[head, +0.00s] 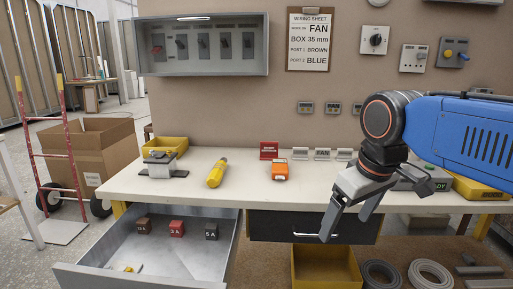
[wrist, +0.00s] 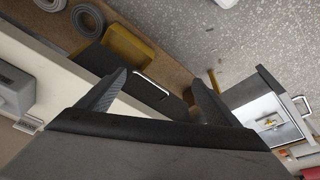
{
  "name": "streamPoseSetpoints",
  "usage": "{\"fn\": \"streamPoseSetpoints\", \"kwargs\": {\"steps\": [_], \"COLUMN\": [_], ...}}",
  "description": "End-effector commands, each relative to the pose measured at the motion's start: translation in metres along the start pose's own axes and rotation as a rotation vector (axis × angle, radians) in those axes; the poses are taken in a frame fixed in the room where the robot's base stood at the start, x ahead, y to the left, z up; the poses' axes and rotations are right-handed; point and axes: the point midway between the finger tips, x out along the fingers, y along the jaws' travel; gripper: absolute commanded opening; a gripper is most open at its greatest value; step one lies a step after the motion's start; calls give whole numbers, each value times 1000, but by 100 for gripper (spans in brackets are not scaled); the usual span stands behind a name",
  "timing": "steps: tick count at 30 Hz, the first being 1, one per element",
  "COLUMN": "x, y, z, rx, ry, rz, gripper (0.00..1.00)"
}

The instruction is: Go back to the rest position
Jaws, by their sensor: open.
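My gripper (head: 347,218) is at the end of my blue arm, at the right of the head view. It hangs in front of the workbench (head: 222,184), near its front edge, over the front of the black drawer (head: 280,227). Its two fingers point down and are spread apart. In the wrist view the fingers (wrist: 160,92) are apart with nothing between them; the bench edge and the black drawer with its handle show beyond them.
A grey drawer (head: 75,279) stands open at the left with several small blocks inside. A yellow screwdriver-like tool (head: 216,172) and an orange device (head: 280,170) lie on the bench. A yellow bin (head: 318,265) and coiled rings (head: 430,274) are below. A wall panel (head: 203,72) hangs above.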

Motion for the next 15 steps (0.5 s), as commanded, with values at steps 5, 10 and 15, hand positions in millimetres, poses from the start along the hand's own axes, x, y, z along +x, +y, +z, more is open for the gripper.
{"fn": "streamPoseSetpoints", "kwargs": {"steps": [5,10,15], "x": [39,75,97], "y": [22,31,33], "z": [69,122,151], "rx": [195,347,433], "ry": [47,89,114], "rz": [46,83,105], "gripper": [85,85,85]}}
